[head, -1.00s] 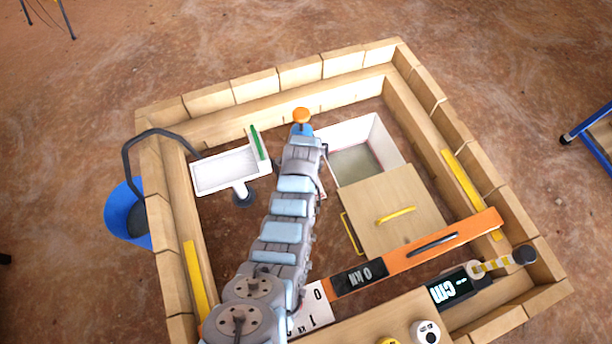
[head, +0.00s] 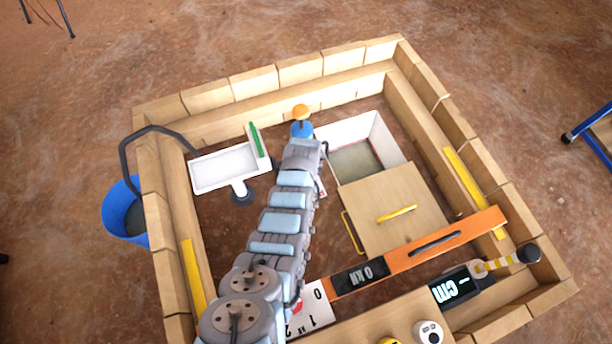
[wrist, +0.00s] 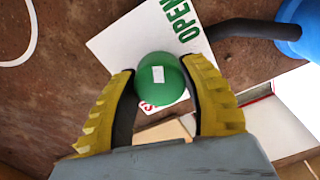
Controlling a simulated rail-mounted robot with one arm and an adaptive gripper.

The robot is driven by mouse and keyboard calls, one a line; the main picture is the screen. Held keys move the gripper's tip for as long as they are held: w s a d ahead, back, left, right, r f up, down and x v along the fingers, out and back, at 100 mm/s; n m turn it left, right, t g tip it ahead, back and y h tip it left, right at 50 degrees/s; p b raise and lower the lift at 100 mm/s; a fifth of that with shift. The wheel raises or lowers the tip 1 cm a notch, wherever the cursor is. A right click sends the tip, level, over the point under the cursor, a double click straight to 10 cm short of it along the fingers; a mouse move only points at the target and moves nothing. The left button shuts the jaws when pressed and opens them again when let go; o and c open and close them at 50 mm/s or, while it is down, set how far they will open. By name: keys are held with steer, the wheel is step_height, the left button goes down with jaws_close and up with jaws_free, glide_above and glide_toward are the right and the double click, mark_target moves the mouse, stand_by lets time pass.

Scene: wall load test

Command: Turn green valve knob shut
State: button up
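The green valve knob (wrist: 161,79) is round with a small white mark on top and sits in the wrist view between the two yellow-ribbed fingers of my gripper (wrist: 158,66). One finger is on each side, very close to the knob's edges; I cannot tell whether they touch or grip it. A white plate (wrist: 133,38) lies beneath the knob, with green "OPEN" lettering at the top and some red lettering partly hidden by the knob. In the head view my arm covers the gripper and the knob.
A wooden box frame (head: 262,84) surrounds the work area. A dark hose (wrist: 245,28) runs close by.

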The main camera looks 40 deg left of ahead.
steer(key=c, duration=0.3)
